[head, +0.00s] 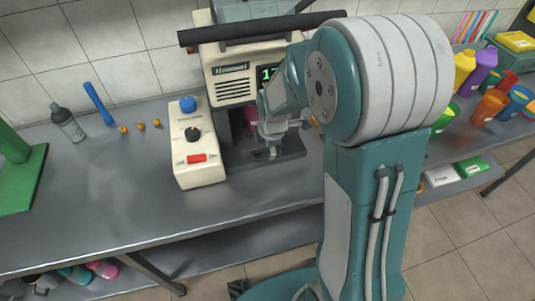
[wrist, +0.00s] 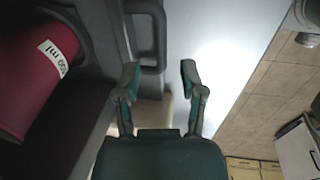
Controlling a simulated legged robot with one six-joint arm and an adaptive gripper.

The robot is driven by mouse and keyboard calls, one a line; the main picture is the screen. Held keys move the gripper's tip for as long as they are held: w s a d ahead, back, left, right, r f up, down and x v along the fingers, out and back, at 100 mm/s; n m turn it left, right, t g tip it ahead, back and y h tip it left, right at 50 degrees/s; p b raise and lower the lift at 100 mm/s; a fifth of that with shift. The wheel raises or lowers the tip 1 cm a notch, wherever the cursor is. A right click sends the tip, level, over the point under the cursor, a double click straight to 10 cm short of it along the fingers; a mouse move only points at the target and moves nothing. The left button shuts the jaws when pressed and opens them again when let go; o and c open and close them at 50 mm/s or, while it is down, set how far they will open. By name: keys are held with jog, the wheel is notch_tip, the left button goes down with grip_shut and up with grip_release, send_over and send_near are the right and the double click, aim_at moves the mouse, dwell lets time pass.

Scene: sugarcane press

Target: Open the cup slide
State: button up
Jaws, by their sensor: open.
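The sugarcane press (head: 233,72) stands on the counter against the wall, partly hidden by my arm. The dark cup slide (head: 290,149) is at its base. In the wrist view, the dark slide handle (wrist: 157,69) shows at the top, just beyond my fingertips and between them in the picture. A red cup (wrist: 32,75) marked in ml lies to the left in that view; only a small part of it shows in the head view. My gripper (wrist: 158,78) is open and empty, with its fingers apart and not visibly touching the handle.
A control box (head: 198,150) with a red switch and a blue button stands left of the press. A grey bottle (head: 67,125) and a blue stick (head: 98,103) are farther left. Several coloured cups (head: 490,105) stand at the right. The counter's front left (head: 110,205) is clear.

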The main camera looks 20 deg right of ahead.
jog(key=shift+w+f, duration=0.2)
jog(key=shift+f, duration=0.85)
jog(key=shift+w+f, duration=0.2)
jog(key=shift+f, duration=0.85)
grip_shut()
